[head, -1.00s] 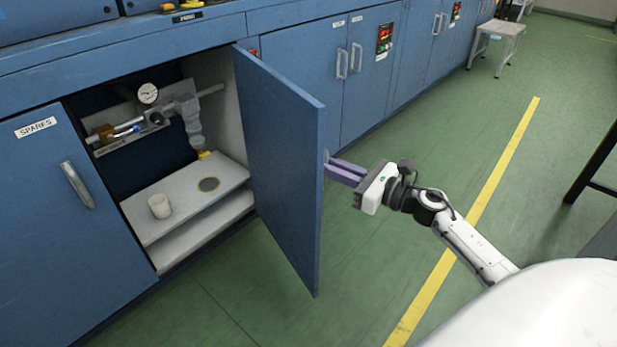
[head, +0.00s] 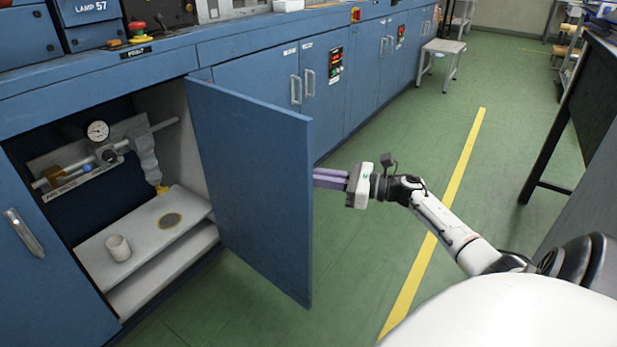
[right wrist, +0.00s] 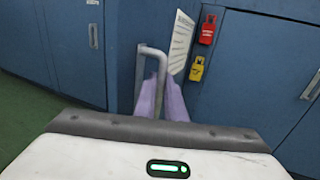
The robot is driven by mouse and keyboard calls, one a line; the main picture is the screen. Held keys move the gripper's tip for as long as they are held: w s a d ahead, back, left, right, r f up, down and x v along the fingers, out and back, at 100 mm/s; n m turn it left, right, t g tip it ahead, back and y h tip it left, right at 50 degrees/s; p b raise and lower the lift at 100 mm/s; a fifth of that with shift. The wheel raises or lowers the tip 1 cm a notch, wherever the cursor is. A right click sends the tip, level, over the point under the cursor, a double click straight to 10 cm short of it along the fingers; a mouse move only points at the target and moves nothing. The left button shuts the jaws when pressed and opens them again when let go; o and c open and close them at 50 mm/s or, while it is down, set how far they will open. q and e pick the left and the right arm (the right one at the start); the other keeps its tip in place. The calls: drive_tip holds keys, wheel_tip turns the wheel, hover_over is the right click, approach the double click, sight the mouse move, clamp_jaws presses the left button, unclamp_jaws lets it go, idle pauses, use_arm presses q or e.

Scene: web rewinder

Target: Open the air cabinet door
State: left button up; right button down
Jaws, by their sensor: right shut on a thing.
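The air cabinet door (head: 255,190) is a blue panel standing swung out from the cabinet, its inner face towards me. The open cabinet shows a pressure gauge (head: 97,131), pipework and a shelf. My right gripper (head: 318,178), with purple fingers, is at the outer side of the door's free edge. In the right wrist view its fingers (right wrist: 166,105) are shut on the grey door handle (right wrist: 153,50). In the head view the door hides the handle and the fingertips. My left gripper is not in view.
A white cup (head: 118,248) stands on the cabinet shelf. Red (right wrist: 208,29) and yellow (right wrist: 197,69) tags hang near the handle in the wrist view. A dark table (head: 585,110) and a stool (head: 441,62) stand at right. Green floor is clear around the yellow line.

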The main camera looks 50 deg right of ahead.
drive_tip(key=shift+w+r, duration=0.15)
drive_tip(key=shift+r, duration=0.1)
drive_tip(key=c, duration=1.8)
unclamp_jaws()
drive_tip(key=shift+w+a, duration=0.1)
drive_tip(key=shift+a, duration=0.05)
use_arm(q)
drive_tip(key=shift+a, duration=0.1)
use_arm(e)
drive_tip(key=shift+f, duration=0.15)
